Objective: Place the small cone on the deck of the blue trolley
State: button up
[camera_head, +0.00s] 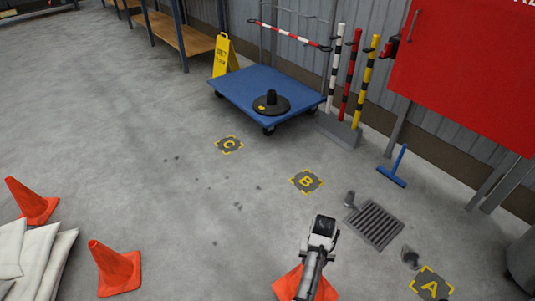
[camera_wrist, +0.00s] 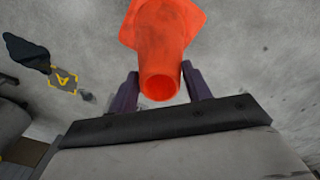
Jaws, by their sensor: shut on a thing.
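An orange cone (camera_head: 287,284) shows at the bottom of the head view, partly hidden behind my gripper (camera_head: 310,272). In the wrist view my gripper (camera_wrist: 161,84) has its two dark fingers on either side of the cone's narrow end (camera_wrist: 161,60), shut on it. The cone's wide square base points away from the gripper. I cannot tell whether the base touches the floor. The blue trolley (camera_head: 245,88) stands at the upper middle of the head view, well away from my gripper. A black round-based object (camera_head: 271,102) sits on the right front part of its deck.
Two other orange cones (camera_head: 32,201) (camera_head: 115,270) stand at the left, near pale sacks (camera_head: 30,258). A yellow sign (camera_head: 223,55) and striped posts (camera_head: 350,90) flank the trolley. A floor grate (camera_head: 374,224) and blue squeegee (camera_head: 394,172) lie right. The middle floor is clear.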

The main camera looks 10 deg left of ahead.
aim_at(237, 82)
jog(key=i+u, duration=0.35)
jog(key=i, duration=0.75)
jog(key=i+l+u, duration=0.1)
jog(key=i, duration=0.75)
jog(key=i+l+u, duration=0.1)
jog(key=i+u, duration=0.25)
jog(key=i, duration=0.45)
jog(key=i+u, duration=0.5)
jog(key=i, duration=0.25)
jog(key=i+l+u, duration=0.1)
jog(key=i+u, duration=0.3)
jog(key=i, duration=0.35)
jog(key=i+u, duration=0.45)
jog(key=i, duration=0.3)
jog(key=i+u, duration=0.3)
jog(key=i+l+u, duration=0.1)
jog(key=i+u, duration=0.2)
